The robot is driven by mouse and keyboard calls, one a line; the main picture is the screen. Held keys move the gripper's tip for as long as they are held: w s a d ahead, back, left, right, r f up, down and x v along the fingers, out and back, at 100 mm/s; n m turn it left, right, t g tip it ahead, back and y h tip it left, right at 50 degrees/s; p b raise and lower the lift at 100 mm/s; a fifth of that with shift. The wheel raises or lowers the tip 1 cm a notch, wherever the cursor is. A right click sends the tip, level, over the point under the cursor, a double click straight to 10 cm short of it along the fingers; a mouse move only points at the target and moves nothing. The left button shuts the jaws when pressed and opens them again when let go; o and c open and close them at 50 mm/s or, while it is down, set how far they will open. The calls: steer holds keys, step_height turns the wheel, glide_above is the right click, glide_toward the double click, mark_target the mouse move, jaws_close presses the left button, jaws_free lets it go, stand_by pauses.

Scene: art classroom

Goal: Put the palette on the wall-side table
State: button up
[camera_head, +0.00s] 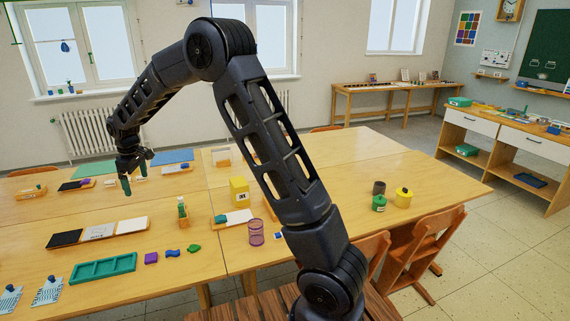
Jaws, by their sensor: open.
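My gripper (134,182) is at the left, over the far part of the big wooden table (330,170). Its fingers point down, apart, with nothing seen between them. A green tray with compartments (103,268) lies on the near left of this table, well in front of my gripper. It may be the palette; I cannot tell for sure. A wooden table (390,88) stands along the back wall, with small items on top. A wooden unit with white drawers (490,128) stands by the right wall. My arm hides part of the big table.
A yellow container (239,191), a purple mesh cup (256,233) and a green bottle (182,210) stand on the big table. Wooden chairs (425,245) are at its right near side. Tiled floor (500,235) is open between the big table and the right unit.

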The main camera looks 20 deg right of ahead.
steer(key=s+d+r+m+t, duration=0.1)
steer(key=s+d+r+m, duration=0.15)
steer(key=d+r, duration=0.45)
steer(key=s+d+r+m, duration=0.2)
steer(key=s+d+r, duration=0.15)
steer(key=d, duration=0.85)
steer(key=s+d+r+m+t, duration=0.15)
steer(key=s+d+r, duration=0.3)
steer(key=d, duration=0.45)
steer(key=s+d+m, duration=0.3)
steer(key=s+d, duration=0.6)
steer(key=s, duration=0.2)
steer(key=s+d+f+m+t, duration=0.1)
steer(key=s+d+m, duration=0.3)
steer(key=s+d, duration=0.5)
steer(key=s, duration=0.3)
steer(key=shift+s+d+m+h, duration=0.25)
steer(key=shift+d+m+h, duration=0.05)
steer(key=shift+d, duration=0.1)
